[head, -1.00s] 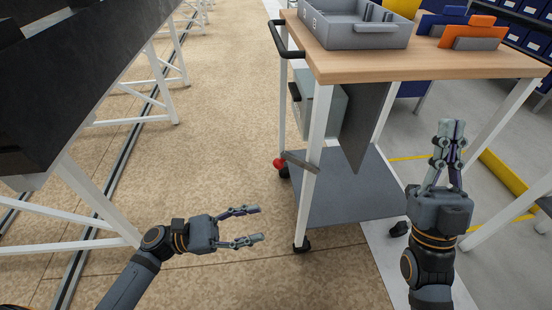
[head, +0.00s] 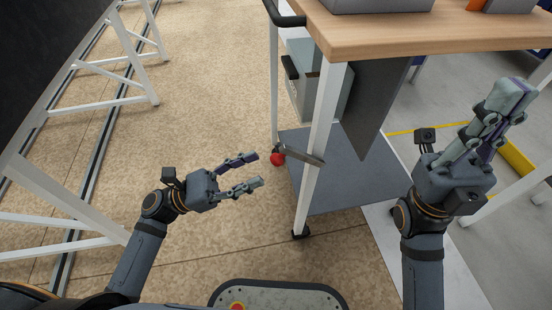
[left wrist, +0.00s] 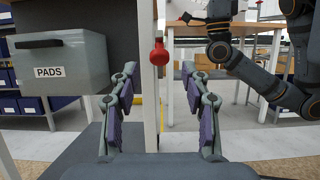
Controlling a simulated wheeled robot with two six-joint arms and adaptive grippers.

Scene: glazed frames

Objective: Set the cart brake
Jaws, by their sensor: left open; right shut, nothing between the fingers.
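The cart has a wooden top (head: 400,35), white legs and a grey lower shelf (head: 350,180). Its brake lever (head: 300,153) is a grey bar by the front leg, ending in a red knob (head: 277,159). My left gripper (head: 254,170) is open and empty, fingers pointing right, just left of the knob. In the left wrist view, the red knob (left wrist: 159,54) appears centred between and slightly above the open fingertips (left wrist: 159,72), with no visible contact. My right gripper (head: 514,97) is shut and empty, to the right of the cart's lower shelf.
A grey box labelled PADS (left wrist: 62,65) hangs under the cart top. A black push handle (head: 285,18) sticks out at the cart's left end. White trestle legs (head: 60,215) stand at the left. The tan floor (head: 205,100) between trestles and cart is clear.

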